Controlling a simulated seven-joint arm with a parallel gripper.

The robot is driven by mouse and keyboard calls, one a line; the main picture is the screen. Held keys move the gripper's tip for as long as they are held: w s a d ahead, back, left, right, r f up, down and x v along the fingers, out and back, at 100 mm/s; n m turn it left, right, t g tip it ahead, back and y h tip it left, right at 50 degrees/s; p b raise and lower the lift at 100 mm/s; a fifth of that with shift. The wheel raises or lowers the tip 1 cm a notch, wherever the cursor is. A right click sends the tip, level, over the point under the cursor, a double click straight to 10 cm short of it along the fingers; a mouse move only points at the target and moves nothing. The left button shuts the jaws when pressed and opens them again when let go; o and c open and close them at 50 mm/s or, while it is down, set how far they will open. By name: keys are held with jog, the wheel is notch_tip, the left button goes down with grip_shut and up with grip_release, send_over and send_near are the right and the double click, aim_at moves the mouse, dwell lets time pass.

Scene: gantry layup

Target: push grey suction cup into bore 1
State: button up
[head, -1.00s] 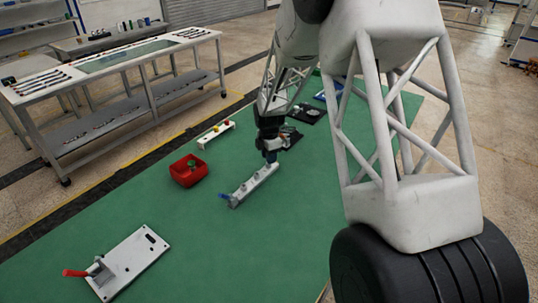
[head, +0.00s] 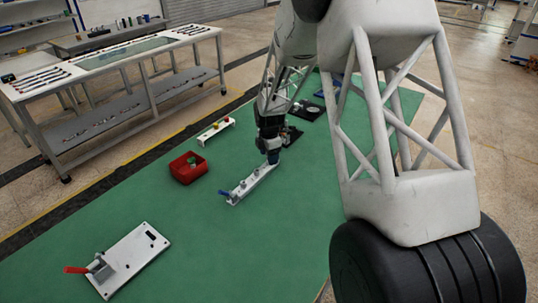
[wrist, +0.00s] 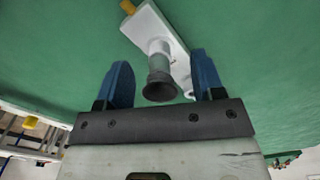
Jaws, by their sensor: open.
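A grey suction cup (wrist: 160,86) stands on a white bar (wrist: 148,22) in the wrist view, its dark end toward the camera. My gripper (wrist: 163,82) is open, with one blue finger on each side of the cup and a visible gap to each. In the head view, my gripper (head: 272,158) is at the far right end of the long bar (head: 246,188) on the green mat. The cup is hidden or too small to tell there. I cannot read bore numbers, and the seat under the cup is not clear.
A blue lever (head: 224,193) is at the bar's near end. A red bin (head: 196,177) and a white rack (head: 215,132) with small coloured parts stand left of it. A white plate with a red-handled clamp (head: 78,270) lies at front left. Green mat (head: 225,250) is clear in front.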

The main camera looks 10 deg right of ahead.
jog(key=shift+r, duration=0.15)
jog(key=shift+r, duration=3.75)
jog(key=shift+s+r, duration=0.3)
jog(key=shift+r, duration=0.1)
jog(key=s+d+r+m+t, duration=0.1)
jog(key=s+d+r+m, duration=0.1)
jog(key=s+r+m, duration=0.55)
jog(key=s+d+r+m, duration=0.1)
jog(key=s+r+m, duration=0.2)
jog(key=s+r, duration=0.8)
jog(key=s+d+m+t, duration=0.1)
jog(key=s+m, duration=1)
jog(key=s, duration=1.7)
jog(key=shift+s+d+f+t, duration=0.2)
jog(key=shift+d+t, duration=0.1)
jog(key=shift+d, duration=0.15)
